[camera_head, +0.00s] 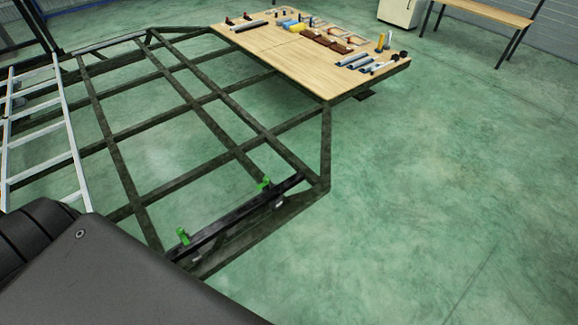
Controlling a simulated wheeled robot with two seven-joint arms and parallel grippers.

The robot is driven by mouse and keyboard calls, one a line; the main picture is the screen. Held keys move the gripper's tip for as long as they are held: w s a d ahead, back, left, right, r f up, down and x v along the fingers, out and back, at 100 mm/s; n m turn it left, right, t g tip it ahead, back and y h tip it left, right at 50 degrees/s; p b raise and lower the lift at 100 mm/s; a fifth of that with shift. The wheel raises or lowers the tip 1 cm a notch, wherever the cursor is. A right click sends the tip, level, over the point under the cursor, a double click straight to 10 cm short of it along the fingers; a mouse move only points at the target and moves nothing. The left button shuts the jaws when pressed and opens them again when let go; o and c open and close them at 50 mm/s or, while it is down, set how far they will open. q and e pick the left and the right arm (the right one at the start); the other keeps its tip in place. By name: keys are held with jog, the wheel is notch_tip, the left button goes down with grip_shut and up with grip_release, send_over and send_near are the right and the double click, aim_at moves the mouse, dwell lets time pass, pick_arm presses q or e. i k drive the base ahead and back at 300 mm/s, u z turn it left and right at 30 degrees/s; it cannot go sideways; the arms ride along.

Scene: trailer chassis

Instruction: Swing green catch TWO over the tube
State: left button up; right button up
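Two small green catches sit at the near end of the dark trailer frame. One green catch (183,236) is at the left end of a black tube (228,219), and the other green catch (264,184) is toward its right end. I cannot read any number, so I cannot tell which is catch TWO. The tube lies along the near crossbar of the frame. Both catches appear to stick up beside the tube; whether either lies over it is too small to tell. Neither of my grippers is in view.
The open chassis frame (187,105) spreads across the left and middle. A wooden board (290,60) with loose parts and tools is at the back. A pale ladder-like rack (72,150) stands at left. A bench (490,12) is at back right. The green floor at right is clear.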

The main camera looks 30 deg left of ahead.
aim_at(266, 179)
jog(key=u, duration=0.4)
jog(key=i, duration=1.05)
jog(key=u, duration=0.7)
